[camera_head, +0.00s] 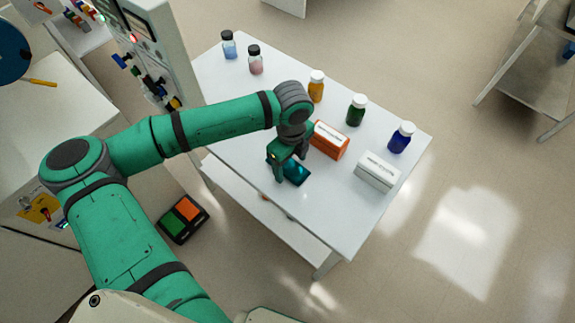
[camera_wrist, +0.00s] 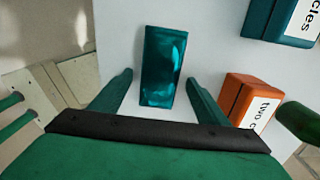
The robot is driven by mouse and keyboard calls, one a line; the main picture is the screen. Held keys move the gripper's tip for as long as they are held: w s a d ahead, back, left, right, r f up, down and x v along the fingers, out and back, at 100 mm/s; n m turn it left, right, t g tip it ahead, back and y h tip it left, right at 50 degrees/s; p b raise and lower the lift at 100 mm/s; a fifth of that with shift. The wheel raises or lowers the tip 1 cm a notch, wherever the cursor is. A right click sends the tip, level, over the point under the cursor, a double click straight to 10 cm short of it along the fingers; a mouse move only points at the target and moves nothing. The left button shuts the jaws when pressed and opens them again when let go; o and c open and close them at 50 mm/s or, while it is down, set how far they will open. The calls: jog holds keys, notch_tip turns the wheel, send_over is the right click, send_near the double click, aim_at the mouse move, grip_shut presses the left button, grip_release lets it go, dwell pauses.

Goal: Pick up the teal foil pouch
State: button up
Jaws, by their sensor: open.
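The teal foil pouch (camera_head: 297,173) lies flat on the white table (camera_head: 350,225), near its front edge. It is shiny and partly hidden by my gripper in the head view. In the wrist view the pouch (camera_wrist: 164,66) shows whole, upright in the picture, with its near end close to the gap between my fingers. My gripper (camera_head: 288,170) is over the table at the pouch. Its two fingers (camera_wrist: 157,88) stand apart, one on either side of the pouch's near end, with nothing held. I cannot tell how high the fingertips are above the table.
Amber (camera_head: 316,86), green (camera_head: 356,110) and blue (camera_head: 401,138) bottles stand behind. Two small vials (camera_head: 255,60) are at the far left. The table's front right is clear.

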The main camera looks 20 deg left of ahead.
jog(key=c, duration=1.2)
jog(key=shift+r, duration=0.15)
